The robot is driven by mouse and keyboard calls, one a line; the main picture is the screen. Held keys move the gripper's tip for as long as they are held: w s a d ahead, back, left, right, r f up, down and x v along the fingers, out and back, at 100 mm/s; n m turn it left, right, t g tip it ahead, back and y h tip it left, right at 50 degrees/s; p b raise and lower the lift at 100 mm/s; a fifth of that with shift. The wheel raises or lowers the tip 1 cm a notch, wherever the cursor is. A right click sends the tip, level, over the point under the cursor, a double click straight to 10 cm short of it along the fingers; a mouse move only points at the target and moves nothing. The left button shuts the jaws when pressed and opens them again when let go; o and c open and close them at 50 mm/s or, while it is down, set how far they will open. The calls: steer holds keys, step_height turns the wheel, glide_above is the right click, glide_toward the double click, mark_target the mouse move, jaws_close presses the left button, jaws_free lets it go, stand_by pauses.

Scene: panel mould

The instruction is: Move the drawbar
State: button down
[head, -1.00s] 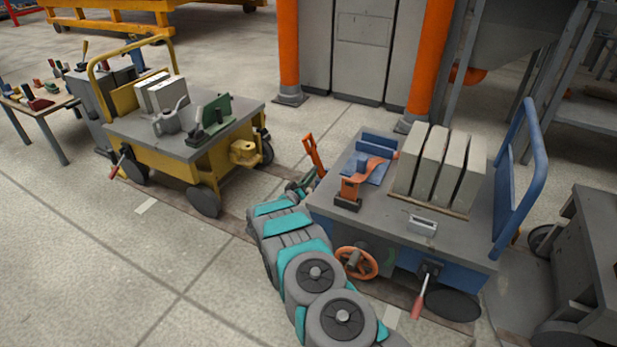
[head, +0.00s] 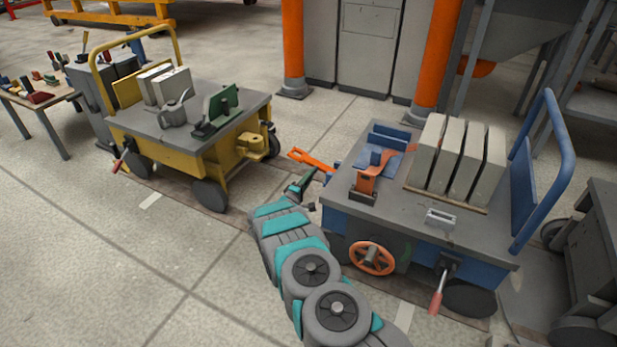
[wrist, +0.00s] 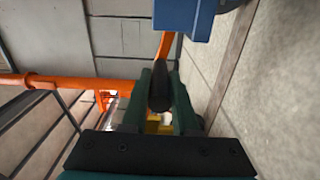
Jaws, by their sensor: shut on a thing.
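The orange drawbar (head: 312,160) sticks out from the left side of the blue cart (head: 345,222), lying low and pointing left toward the yellow cart (head: 170,160). My gripper (head: 303,184) is beside it in the gap between the carts. In the wrist view the green fingers of my gripper (wrist: 160,98) are shut on a dark rounded grip (wrist: 160,90). The orange bar (wrist: 165,44) shows just beyond this grip, next to the blue cart's body (wrist: 185,18). The yellow cart has a yellow coupling block (head: 249,147) on its facing side. The join between grip and bar is not clear.
The blue cart carries several pale slabs (head: 457,160), an orange handwheel (head: 371,258) and a red-handled lever (head: 437,300). The yellow cart carries a watering can (head: 172,115). Orange posts (head: 293,45) stand behind. Floor at the front left is clear.

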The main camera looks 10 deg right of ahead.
steer(key=shift+f+n+b, duration=0.45)
steer(key=shift+f+n, duration=0.45)
steer(key=shift+n, duration=0.4)
steer(key=shift+f, duration=0.1)
steer(key=c, duration=0.7)
jaws_free()
steer(key=v, duration=0.7)
steer(key=shift+s+a, duration=0.25)
steer(key=shift+s, duration=0.05)
